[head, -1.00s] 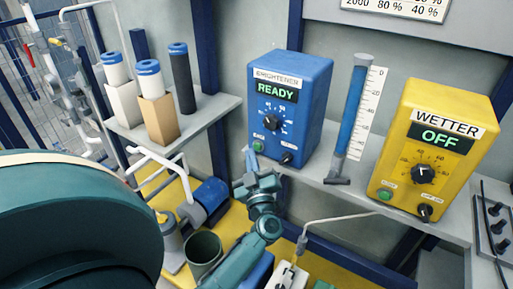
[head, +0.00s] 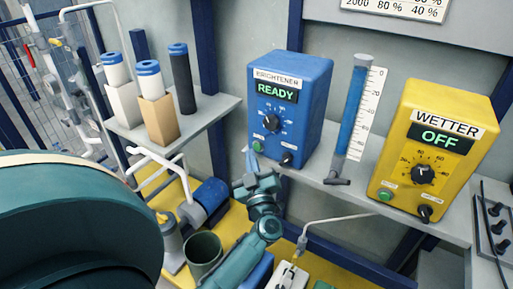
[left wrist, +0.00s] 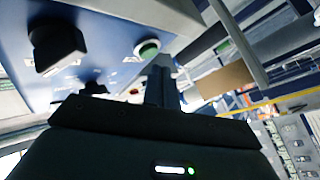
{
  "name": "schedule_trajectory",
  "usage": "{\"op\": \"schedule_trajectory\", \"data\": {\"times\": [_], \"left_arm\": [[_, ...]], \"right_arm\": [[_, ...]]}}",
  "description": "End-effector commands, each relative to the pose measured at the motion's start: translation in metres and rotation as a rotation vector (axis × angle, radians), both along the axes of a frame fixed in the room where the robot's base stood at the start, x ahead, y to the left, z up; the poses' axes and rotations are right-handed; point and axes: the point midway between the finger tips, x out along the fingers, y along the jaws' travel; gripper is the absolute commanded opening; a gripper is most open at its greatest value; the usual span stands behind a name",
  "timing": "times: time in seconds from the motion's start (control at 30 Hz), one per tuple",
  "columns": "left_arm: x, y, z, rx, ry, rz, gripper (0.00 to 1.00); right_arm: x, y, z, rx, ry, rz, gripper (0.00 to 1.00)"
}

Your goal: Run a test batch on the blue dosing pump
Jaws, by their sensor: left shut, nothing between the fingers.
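The blue dosing pump (head: 300,95) is labelled BRIGHTENER and its display (head: 276,92) reads READY. It has a dial (head: 271,123), a green button (head: 257,146) at lower left and a black switch (head: 287,158) at lower right. My left gripper (head: 251,158) is shut and empty, its tips just below the green button. In the left wrist view the fingertips (left wrist: 160,66) are close under the green button (left wrist: 148,49); I cannot tell whether they touch. My right gripper is not in view.
A blue-filled measuring cylinder (head: 351,115) with a scale stands right of the pump. The yellow WETTER pump (head: 440,150) reads OFF. Filter cartridges (head: 182,80) stand on the left shelf (head: 215,108). A dark green cup (head: 204,248) is below.

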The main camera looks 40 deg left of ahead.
Motion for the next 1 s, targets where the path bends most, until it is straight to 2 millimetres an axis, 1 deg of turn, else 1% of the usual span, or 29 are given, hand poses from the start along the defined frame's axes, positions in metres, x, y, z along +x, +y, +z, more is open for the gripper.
{"op": "schedule_trajectory", "data": {"times": [0.77,1.0], "left_arm": [[0.0003,0.0001,0.0002,0.000,0.000,0.000,0.00],[0.0072,0.0007,0.0006,-0.001,-0.001,0.001,0.00]], "right_arm": [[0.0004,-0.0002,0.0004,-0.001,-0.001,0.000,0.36],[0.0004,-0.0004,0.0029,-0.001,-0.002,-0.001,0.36]]}}
